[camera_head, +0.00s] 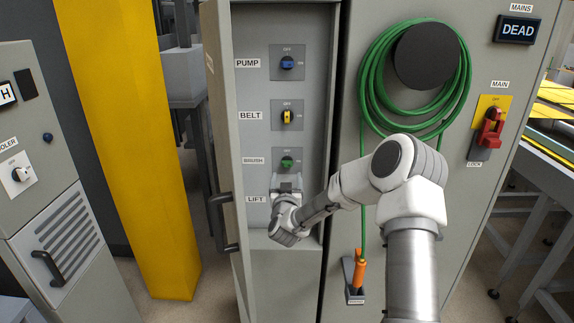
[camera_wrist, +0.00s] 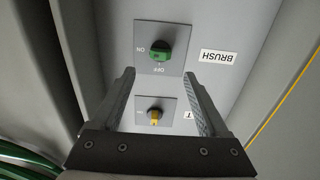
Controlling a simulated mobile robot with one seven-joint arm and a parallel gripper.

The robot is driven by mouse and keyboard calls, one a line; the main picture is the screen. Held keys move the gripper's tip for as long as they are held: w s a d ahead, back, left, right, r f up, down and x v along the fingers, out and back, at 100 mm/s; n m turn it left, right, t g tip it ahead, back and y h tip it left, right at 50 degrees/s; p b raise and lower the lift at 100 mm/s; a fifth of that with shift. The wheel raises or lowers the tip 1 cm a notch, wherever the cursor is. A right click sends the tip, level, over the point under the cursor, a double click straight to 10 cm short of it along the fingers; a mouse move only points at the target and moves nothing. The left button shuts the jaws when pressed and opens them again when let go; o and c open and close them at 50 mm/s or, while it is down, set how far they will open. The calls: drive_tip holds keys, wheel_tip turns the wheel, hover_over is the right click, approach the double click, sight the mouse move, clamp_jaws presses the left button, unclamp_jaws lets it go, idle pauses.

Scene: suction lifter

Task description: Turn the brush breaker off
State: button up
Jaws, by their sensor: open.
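The brush breaker is a green rotary knob (camera_head: 287,162) on a grey plate inside the open cabinet, beside a BRUSH label. In the wrist view, which is upside down, the green knob (camera_wrist: 160,43) has OFF and ON marks around it. I cannot tell surely which mark it points at. My gripper (camera_head: 288,181) is just below the green knob in the head view. In the wrist view my gripper (camera_wrist: 158,78) is open, with nothing between its fingertips. The fingertips look apart from the knob. My gripper hides the lift breaker in the head view.
Above are the yellow belt knob (camera_head: 287,117) and the blue pump knob (camera_head: 288,63). The cabinet door (camera_head: 228,130) stands open at the left. A green hose (camera_head: 368,85) hangs at the right, near a red main switch (camera_head: 490,130) and a DEAD sign (camera_head: 518,30).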

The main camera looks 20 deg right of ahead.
sight(287, 165)
drive_tip(key=p+x, duration=0.1)
drive_tip(key=x, duration=0.7)
drive_tip(key=shift+w, duration=0.15)
clamp_jaws()
drive_tip(key=shift+f, duration=0.1)
